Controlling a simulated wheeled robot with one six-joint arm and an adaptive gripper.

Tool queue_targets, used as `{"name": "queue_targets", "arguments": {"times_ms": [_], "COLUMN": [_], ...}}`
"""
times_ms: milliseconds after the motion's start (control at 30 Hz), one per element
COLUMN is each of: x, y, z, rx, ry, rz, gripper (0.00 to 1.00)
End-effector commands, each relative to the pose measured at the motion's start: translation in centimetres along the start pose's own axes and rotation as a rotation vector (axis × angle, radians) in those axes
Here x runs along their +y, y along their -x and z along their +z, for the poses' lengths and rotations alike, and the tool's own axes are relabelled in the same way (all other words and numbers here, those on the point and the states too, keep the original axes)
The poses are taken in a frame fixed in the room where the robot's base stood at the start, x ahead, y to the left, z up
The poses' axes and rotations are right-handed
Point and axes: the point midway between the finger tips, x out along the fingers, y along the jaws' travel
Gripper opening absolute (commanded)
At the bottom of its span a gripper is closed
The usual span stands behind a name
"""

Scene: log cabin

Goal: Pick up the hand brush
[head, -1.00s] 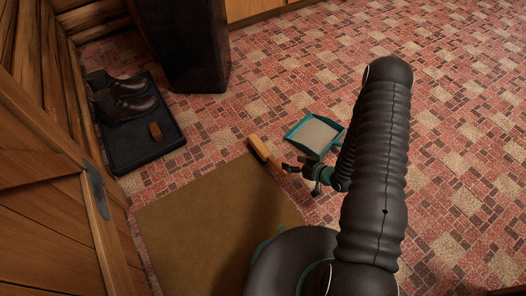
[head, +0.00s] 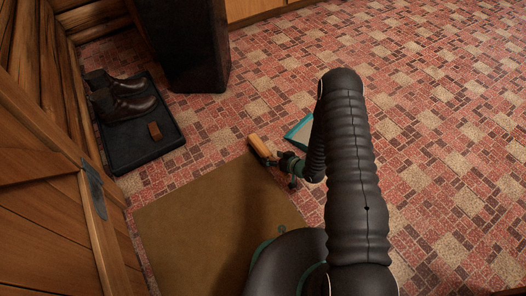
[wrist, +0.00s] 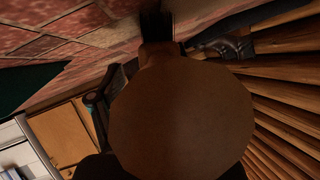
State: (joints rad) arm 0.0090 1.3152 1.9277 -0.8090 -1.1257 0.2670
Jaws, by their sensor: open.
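The hand brush (head: 257,146), with an orange-brown wooden handle, lies on the patterned floor by the far right corner of the brown mat. My gripper (head: 272,161) is at its near right end, open; the fingers partly hide it. In the wrist view a large rounded brown wooden shape, seemingly the brush handle (wrist: 180,115), fills the middle, very close to the camera. Whether the fingers touch it I cannot tell.
The teal dustpan (head: 300,130) lies just right of the brush, mostly hidden behind my arm. The brown mat (head: 200,225) lies in front. Floor at right is clear.

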Motion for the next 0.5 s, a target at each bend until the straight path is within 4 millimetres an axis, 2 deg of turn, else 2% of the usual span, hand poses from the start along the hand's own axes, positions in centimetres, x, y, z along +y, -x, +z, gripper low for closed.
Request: {"name": "queue_targets", "arguments": {"times_ms": [100,300,500], "x": [0.03,0.04,0.03], "y": [-0.95,-0.96,-0.95], "z": [0.03,-0.03,-0.04], "rx": [0.0,0.0,0.0], "ry": [0.0,-0.001,0.0], "rz": [0.001,0.001,0.001], "gripper": [0.78,0.78,0.28]}}
